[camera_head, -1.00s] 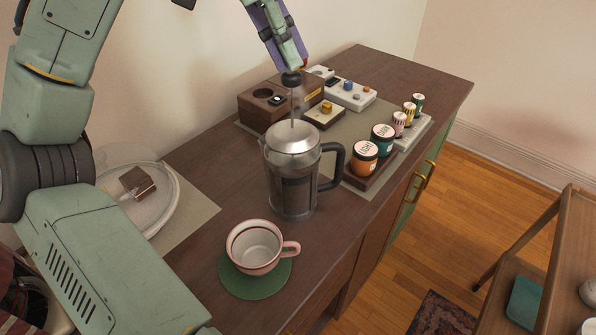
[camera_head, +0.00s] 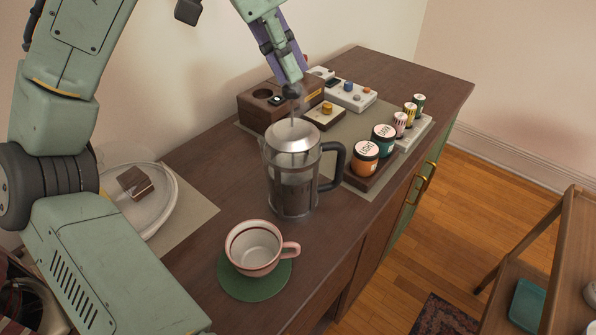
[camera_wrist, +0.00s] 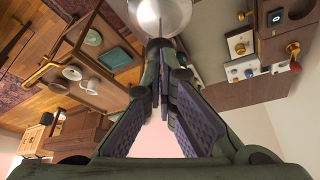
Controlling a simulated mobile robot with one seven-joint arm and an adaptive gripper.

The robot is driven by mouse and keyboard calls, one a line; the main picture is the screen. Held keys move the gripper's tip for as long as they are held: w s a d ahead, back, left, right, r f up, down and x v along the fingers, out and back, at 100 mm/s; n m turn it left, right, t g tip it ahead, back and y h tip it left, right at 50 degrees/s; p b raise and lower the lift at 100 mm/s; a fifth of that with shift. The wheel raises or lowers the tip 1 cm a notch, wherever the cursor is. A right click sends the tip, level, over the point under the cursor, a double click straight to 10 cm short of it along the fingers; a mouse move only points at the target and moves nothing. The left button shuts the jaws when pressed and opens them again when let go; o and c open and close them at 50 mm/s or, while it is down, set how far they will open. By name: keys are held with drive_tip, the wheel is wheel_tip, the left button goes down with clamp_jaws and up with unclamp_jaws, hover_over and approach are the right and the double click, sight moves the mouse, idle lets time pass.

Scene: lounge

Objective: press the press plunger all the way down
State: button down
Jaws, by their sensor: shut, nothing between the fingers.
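The French press (camera_head: 292,185) stands upright on the wooden cabinet, with a glass body, metal lid and dark handle. Its plunger rod rises from the lid to a dark round knob (camera_head: 292,91), with a short length of rod still showing. My gripper (camera_head: 291,80) is shut and empty, pointing down with its fingertips at the top of the knob, apparently touching it. In the wrist view the shut fingertips (camera_wrist: 160,52) meet at the knob, and the lid (camera_wrist: 163,12) lies beyond. The knob is partly hidden there.
A pink cup (camera_head: 254,248) sits on a green coaster (camera_head: 255,284) in front of the press. A plate (camera_head: 158,212) with a dark block is at left. Jars (camera_head: 365,158) stand right of the handle, and control boxes (camera_head: 350,95) stand behind.

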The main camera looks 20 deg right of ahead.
sight(305, 132)
drive_tip(key=shift+f+b, duration=0.55)
drive_tip(key=shift+f, duration=0.7)
drive_tip(key=shift+s+d+f+b, duration=0.1)
drive_tip(key=shift+s+f+b, duration=0.2)
drive_tip(key=shift+f+b, duration=0.35)
drive_tip(key=shift+s+d+f+b, duration=0.1)
drive_tip(key=shift+s+f+b, duration=0.25)
drive_tip(key=shift+f, duration=0.55)
drive_tip(key=shift+s+d+f+b, duration=0.1)
drive_tip(key=shift+s+f+b, duration=0.15)
drive_tip(key=shift+f+b, duration=0.4)
idle(0.4)
drive_tip(key=shift+d+r+p, duration=0.1)
drive_tip(key=shift+r+p, duration=0.4)
drive_tip(key=shift+p, duration=0.25)
drive_tip(key=r+p, duration=0.1)
drive_tip(key=p, duration=0.1)
drive_tip(key=w+r+p, duration=0.2)
drive_tip(key=p, duration=0.1)
drive_tip(key=shift+a+r+p, duration=0.25)
drive_tip(key=shift+a+p, duration=0.05)
drive_tip(key=shift+p, duration=0.05)
drive_tip(key=shift+s+r+p, duration=0.1)
drive_tip(key=shift+r+p, duration=0.25)
drive_tip(key=shift+r, duration=0.05)
